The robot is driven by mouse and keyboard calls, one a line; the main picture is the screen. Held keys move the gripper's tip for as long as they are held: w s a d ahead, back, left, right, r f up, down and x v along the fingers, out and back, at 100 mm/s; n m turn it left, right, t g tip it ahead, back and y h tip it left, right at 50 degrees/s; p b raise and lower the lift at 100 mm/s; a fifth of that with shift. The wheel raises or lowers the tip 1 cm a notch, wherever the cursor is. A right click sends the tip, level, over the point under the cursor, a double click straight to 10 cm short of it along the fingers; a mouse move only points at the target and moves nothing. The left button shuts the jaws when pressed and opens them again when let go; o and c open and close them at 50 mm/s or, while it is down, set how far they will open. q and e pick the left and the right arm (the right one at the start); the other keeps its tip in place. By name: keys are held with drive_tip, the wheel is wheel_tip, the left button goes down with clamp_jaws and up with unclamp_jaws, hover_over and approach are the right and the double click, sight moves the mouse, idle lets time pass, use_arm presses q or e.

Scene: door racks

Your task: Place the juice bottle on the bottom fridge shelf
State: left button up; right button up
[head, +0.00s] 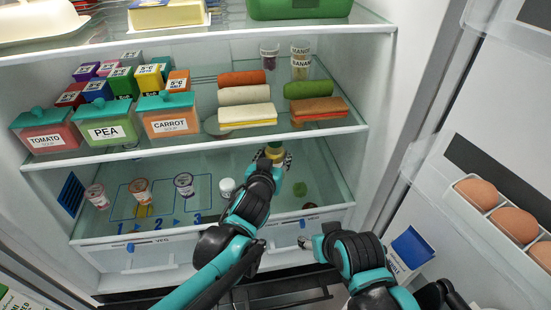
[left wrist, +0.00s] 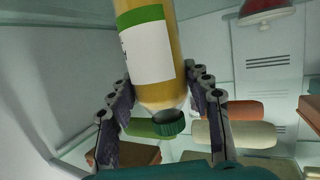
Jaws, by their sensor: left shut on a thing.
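The juice bottle (left wrist: 149,60) fills the middle of the left wrist view, with orange juice, a white and green label and a dark green cap. My left gripper (left wrist: 165,100) is shut around it, one finger on each side near the cap. In the head view my left gripper (head: 268,166) reaches in over the bottom fridge shelf (head: 225,165), below the middle shelf. Only a small part of the bottle (head: 275,152) shows beyond it; whether its base touches the shelf is hidden. My right arm is low in front of the fridge; its jaw state is unclear.
Small jars (head: 140,190) stand at the left of the bottom shelf, by blue numbered markings. A white-lidded jar (head: 227,187) is close to my left arm. The middle shelf above holds soup tubs (head: 108,132), boxes and sandwiches (head: 247,115). The open door holds eggs (head: 477,193) at right.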

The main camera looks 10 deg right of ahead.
use_arm(q)
drive_tip(key=w, duration=0.1)
drive_tip(key=w+d, duration=0.1)
drive_tip(key=w, duration=0.1)
drive_tip(key=shift+w+d, duration=0.15)
drive_tip(key=shift+w, duration=0.05)
wheel_tip(320, 180, down, 4)
drive_tip(key=shift+w+d+r+b, duration=0.15)
drive_tip(key=shift+r+b, duration=0.1)
drive_tip(key=shift+b, duration=0.75)
drive_tip(key=shift+r, duration=0.1)
drive_tip(key=o, duration=1.5)
drive_tip(key=shift+f, duration=0.2)
drive_tip(key=shift+r, duration=0.15)
